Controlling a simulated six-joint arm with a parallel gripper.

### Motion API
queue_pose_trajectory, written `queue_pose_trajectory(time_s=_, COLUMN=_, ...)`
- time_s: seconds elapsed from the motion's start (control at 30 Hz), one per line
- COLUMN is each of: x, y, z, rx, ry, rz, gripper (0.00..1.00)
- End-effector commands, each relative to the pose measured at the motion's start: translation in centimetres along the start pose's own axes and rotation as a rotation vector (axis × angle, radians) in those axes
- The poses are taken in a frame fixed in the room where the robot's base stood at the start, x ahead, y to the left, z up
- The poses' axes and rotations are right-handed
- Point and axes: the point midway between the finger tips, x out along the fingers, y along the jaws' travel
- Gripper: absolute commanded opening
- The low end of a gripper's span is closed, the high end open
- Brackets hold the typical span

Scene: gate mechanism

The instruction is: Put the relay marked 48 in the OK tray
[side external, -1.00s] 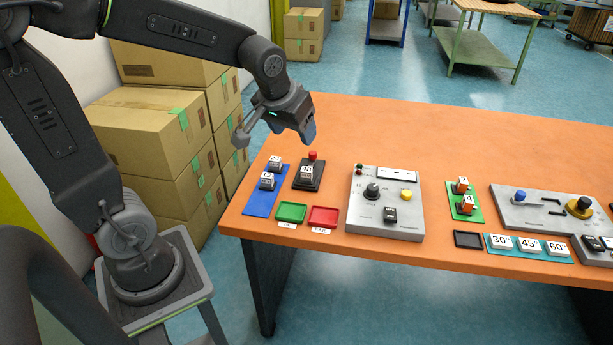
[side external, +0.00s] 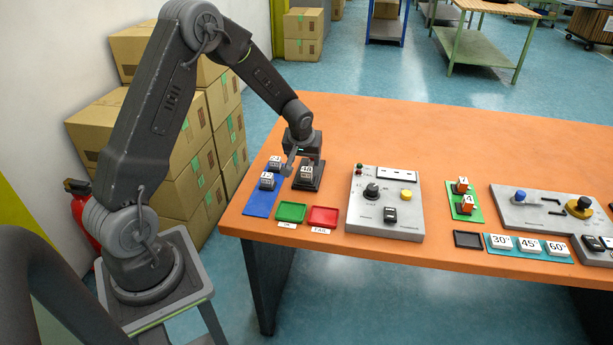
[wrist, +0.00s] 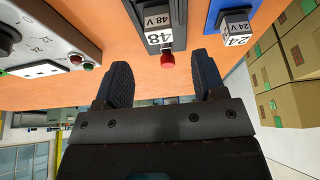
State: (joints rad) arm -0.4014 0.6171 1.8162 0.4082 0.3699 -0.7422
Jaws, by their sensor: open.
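The relay marked 48 (side external: 306,172) sits on a black base (side external: 309,184) that has a red button at its back. In the wrist view the relay (wrist: 158,38) shows its 48 V label, with the red button (wrist: 168,62) in front of it, between my fingers. My gripper (wrist: 165,78) is open and empty, just behind the relay. In the side view my gripper (side external: 297,160) is low over the back of the base, and the red button is hidden there. The green tray (side external: 291,212) stands in front, its small label hard to read.
A red tray (side external: 323,217) labelled FAIL is right of the green tray. A blue mat (side external: 262,203) at the left holds relays marked 24 (wrist: 236,28) and 12 (side external: 267,181). A grey control panel (side external: 384,222) stands to the right. The table's back is clear.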

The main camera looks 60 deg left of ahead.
Motion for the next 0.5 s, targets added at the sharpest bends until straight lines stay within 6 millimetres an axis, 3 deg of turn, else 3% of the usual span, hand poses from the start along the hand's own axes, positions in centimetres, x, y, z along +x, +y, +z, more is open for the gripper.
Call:
queue_pose_trajectory(time_s=0.27, x=2.4, y=0.0, z=0.1, rx=0.000, ry=0.000, rz=0.000, gripper=0.64)
queue_pose_trajectory(time_s=0.5, x=5.7, y=0.0, z=0.4, rx=0.001, ry=-0.001, rz=-0.001, gripper=0.64)
